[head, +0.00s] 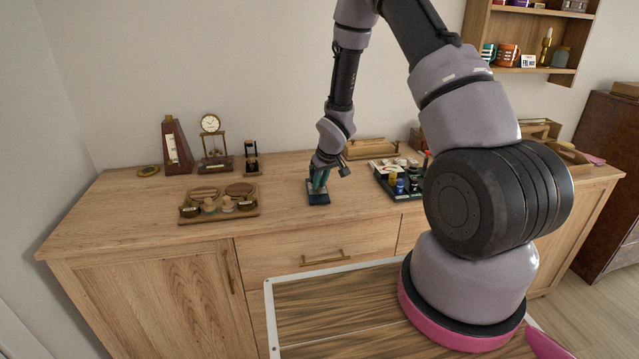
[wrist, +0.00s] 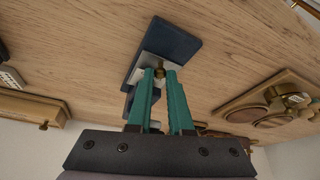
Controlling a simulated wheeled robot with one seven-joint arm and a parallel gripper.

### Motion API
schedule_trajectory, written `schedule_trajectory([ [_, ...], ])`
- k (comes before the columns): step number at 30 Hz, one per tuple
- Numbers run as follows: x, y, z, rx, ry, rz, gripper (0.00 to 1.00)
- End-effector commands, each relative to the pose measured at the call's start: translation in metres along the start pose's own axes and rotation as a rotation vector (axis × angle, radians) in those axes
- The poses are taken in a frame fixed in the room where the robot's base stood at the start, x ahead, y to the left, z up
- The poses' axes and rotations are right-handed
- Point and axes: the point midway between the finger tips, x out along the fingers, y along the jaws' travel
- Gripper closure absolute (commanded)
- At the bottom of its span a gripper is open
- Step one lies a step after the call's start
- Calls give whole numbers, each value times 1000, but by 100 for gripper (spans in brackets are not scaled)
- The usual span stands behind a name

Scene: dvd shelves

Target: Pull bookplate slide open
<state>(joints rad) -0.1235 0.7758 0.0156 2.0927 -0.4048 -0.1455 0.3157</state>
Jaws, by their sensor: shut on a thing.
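The bookplate slide is a small dark blue piece (head: 318,199) on the wooden cabinet top, left of the dark tray in the head view. In the wrist view its dark blue body (wrist: 172,43) lies flat, with a pale white part (wrist: 146,68) showing beside it and a small brass knob (wrist: 159,73). My gripper (head: 318,186) points down at it. Its teal fingertips (wrist: 161,74) are closed around the brass knob in the wrist view. The fingers hide part of the slide, so how far it stands open is hard to tell.
A wooden tray (head: 182,221) with round items lies to the left. A dark tray (head: 409,196) with small bottles stands close on the right. A metronome (head: 176,147) and a clock (head: 211,124) stand at the back left. Bare wood lies between the slide and the left tray.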

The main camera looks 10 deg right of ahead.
Motion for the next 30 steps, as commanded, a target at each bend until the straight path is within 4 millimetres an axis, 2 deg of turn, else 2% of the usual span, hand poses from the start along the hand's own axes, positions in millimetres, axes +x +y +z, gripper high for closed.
schedule_trajectory([
  [25, 0, 0, 0, 0, 1, 0, 100],
  [28, -3, -3, 6, -1, 1, -1, 100],
  [30, -8, -9, 17, -2, -1, -1, 100],
])
